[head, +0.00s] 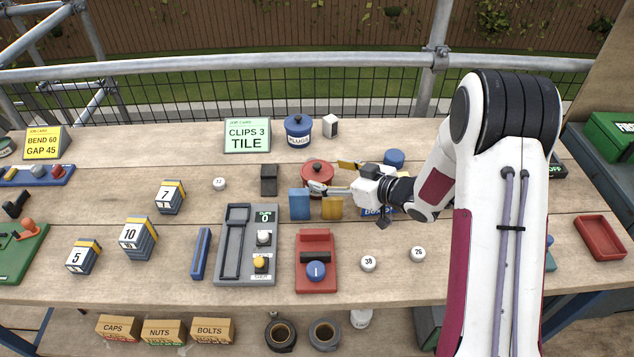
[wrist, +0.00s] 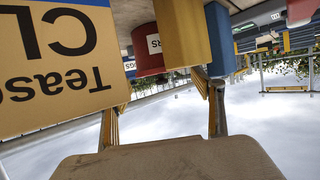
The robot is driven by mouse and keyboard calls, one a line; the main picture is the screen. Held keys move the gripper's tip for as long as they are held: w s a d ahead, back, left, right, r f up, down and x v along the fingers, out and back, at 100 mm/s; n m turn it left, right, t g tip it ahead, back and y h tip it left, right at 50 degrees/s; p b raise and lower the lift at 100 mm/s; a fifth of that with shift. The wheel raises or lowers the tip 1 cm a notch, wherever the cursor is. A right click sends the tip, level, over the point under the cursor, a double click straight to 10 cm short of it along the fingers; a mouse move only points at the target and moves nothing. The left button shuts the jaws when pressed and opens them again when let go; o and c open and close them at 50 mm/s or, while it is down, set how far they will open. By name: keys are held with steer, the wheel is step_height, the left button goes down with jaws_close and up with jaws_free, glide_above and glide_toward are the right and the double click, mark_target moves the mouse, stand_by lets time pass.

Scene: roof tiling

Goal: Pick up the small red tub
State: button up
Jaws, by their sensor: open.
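The small red tub (head: 317,173) is round and lidded and stands mid-table, behind a blue block and a yellow block. In the wrist view the red tub (wrist: 148,52) shows near the top, upside down, with a white label partly hidden by the yellow block. My gripper (head: 331,177) reaches in from the right, with its fingers apart beside the tub. One fingertip overlaps the tub's front in the head view; I cannot tell whether it touches. In the wrist view the gripper (wrist: 164,100) has nothing visible between its fingers.
The blue block (head: 299,204) and yellow block (head: 332,208) stand close in front. A dark block (head: 269,180) is to the left. A blue PLUGS tub (head: 298,131) and white block (head: 330,126) stand behind. A red device (head: 316,262) lies nearer the front edge.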

mark_target(319, 171)
steer(key=shift+x, duration=1.55)
steer(key=c, duration=1.3)
steer(key=shift+r, duration=0.15)
steer(key=shift+r, duration=4.9)
